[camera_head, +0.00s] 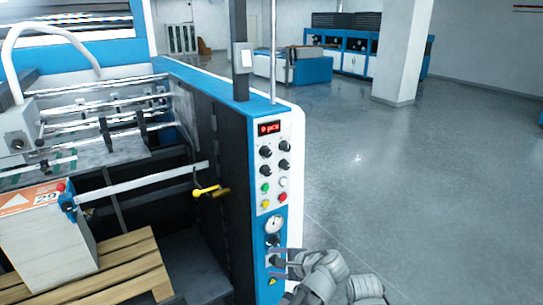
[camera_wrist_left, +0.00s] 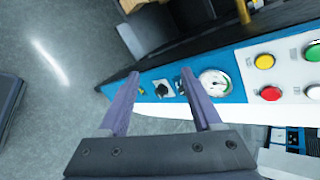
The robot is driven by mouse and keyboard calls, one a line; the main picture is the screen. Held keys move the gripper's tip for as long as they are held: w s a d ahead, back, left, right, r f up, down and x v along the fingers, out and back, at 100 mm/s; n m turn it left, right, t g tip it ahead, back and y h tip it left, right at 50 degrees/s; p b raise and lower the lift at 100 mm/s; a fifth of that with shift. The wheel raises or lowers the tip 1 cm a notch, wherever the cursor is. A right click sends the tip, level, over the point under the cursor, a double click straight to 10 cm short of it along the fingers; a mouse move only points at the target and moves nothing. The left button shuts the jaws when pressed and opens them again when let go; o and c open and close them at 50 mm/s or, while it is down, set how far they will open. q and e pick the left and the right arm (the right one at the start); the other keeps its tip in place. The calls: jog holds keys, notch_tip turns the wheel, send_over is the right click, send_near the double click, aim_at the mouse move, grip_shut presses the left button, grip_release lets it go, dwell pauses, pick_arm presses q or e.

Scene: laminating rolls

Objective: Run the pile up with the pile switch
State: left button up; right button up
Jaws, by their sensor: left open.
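My left gripper (camera_head: 279,262) is open at the lower part of the machine's control panel. In the left wrist view its two fingers (camera_wrist_left: 158,96) point at the blue lower strip, with a black switch (camera_wrist_left: 163,88) seen between them. A second dark knob is partly hidden by one finger. The fingers appear empty; contact with the switch cannot be told. In the head view a black switch (camera_head: 272,240) shows below the gauge (camera_head: 273,224). Which one is the pile switch cannot be read. The paper pile (camera_head: 46,240) stands on a wooden pallet (camera_head: 125,270) at left.
Above the gauge are black knobs (camera_head: 265,152), coloured buttons (camera_head: 266,188) and a red display (camera_head: 269,128). A yellow-handled lever (camera_head: 207,191) juts from the machine's inner side. The grey floor (camera_head: 420,190) to the right is open, with a white pillar (camera_head: 402,52) farther back.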

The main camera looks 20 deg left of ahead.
pick_arm(q)
jog(key=w+a+r+m+t+y, duration=0.2)
jog(key=w+r+m+y, duration=0.1)
jog(key=r, duration=0.3)
jog(key=w+a+r+m+t+y, duration=0.1)
jog(key=w+r+m+t+y, duration=0.1)
jog(key=w+r+m, duration=0.35)
jog(key=m+t+y, duration=0.3)
jog(key=m+t, duration=0.2)
jog(key=m, duration=0.1)
send_near(268, 156)
jog(key=p+x, duration=0.3)
jog(key=x, duration=0.4)
jog(key=shift+w+a+r+p, duration=0.1)
jog(key=shift+w+r+p, duration=0.05)
jog(key=shift+w+p, duration=0.15)
jog(key=shift+w+a+r, duration=0.1)
jog(key=shift+w+a, duration=0.15)
jog(key=shift+a, duration=0.2)
jog(key=shift+c, duration=0.3)
grip_shut()
